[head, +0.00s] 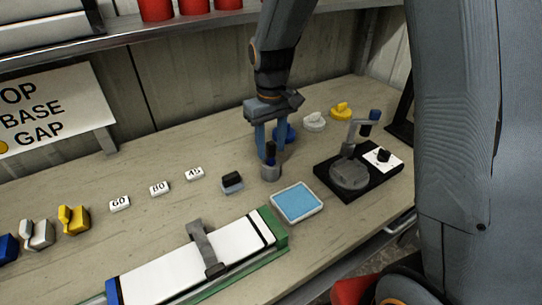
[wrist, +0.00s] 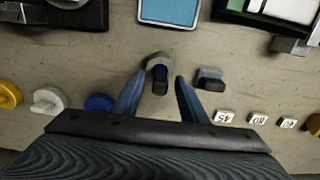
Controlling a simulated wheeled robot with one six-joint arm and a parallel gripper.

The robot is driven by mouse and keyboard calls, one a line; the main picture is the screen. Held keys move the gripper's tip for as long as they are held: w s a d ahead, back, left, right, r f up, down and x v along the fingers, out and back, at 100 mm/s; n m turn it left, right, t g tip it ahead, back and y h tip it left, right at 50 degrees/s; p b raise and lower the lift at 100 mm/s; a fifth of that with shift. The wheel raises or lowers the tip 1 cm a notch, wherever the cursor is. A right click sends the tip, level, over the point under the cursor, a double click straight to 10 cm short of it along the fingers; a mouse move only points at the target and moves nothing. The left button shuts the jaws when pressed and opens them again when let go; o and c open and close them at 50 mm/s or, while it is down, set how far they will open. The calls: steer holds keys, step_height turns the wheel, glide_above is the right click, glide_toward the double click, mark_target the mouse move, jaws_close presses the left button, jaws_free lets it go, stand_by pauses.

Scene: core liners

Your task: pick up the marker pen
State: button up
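In the wrist view my gripper (wrist: 160,77) is open, with gaps between each finger and the pen.
A dark eraser-like block (head: 232,182) lies left of the holder, and a blue-topped tray (head: 297,202) in front. A black stand (head: 349,176) is at right. White tags (head: 159,188), a blue piece (head: 285,133) and a long core liner (head: 190,265) lie nearby.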

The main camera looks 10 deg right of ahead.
jaws_close()
